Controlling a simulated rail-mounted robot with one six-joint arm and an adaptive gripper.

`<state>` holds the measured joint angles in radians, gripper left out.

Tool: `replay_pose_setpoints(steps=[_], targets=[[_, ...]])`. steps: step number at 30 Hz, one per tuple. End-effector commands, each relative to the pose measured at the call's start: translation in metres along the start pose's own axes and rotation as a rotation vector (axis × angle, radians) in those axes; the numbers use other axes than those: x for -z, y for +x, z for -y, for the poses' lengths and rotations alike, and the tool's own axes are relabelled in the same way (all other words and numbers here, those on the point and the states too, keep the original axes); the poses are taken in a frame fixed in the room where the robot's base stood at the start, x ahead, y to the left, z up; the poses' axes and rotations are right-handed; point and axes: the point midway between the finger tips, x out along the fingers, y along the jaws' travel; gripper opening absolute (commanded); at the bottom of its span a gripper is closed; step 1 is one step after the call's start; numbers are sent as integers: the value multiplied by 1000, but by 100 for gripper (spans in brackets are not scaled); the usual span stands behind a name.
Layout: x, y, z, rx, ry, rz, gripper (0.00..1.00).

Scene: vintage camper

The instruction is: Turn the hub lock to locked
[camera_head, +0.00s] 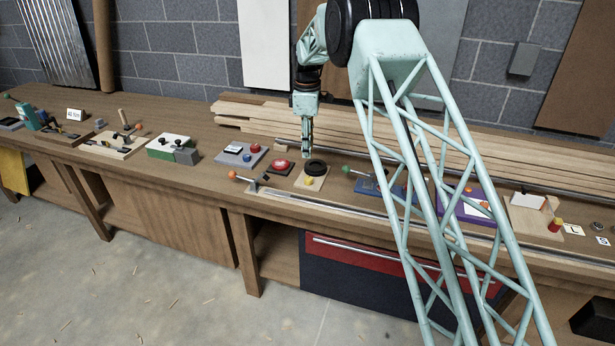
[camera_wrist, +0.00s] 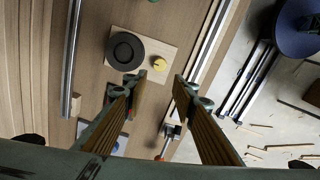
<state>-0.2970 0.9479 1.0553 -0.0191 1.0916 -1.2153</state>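A light wooden board (camera_head: 301,186) on the bench carries a black round hub (camera_head: 316,166) and a small yellow knob (camera_head: 308,181), which looks like the hub lock. In the wrist view the hub (camera_wrist: 125,51) is left of the yellow knob (camera_wrist: 159,63), both on the board (camera_wrist: 152,46). My gripper (camera_head: 307,154) points down over the hub's left side in the head view. In the wrist view my gripper (camera_wrist: 160,78) is open and empty, with the knob just beyond the gap between its fingertips. The knob's exact turn position is too small to read.
A blue board with a green-tipped lever (camera_head: 350,169) is to the right. Long planks (camera_head: 260,122) lie behind. A metal rail (camera_head: 290,202) runs along the front.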

Motion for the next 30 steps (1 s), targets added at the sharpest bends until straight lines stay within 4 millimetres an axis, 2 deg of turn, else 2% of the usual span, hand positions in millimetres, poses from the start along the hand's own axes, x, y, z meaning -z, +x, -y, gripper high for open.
replay_pose_setpoints(steps=[11, 30], targets=[[0, 12, 0, 1, 0, 1, 25], [0, 90, 1, 2, 0, 1, 25]])
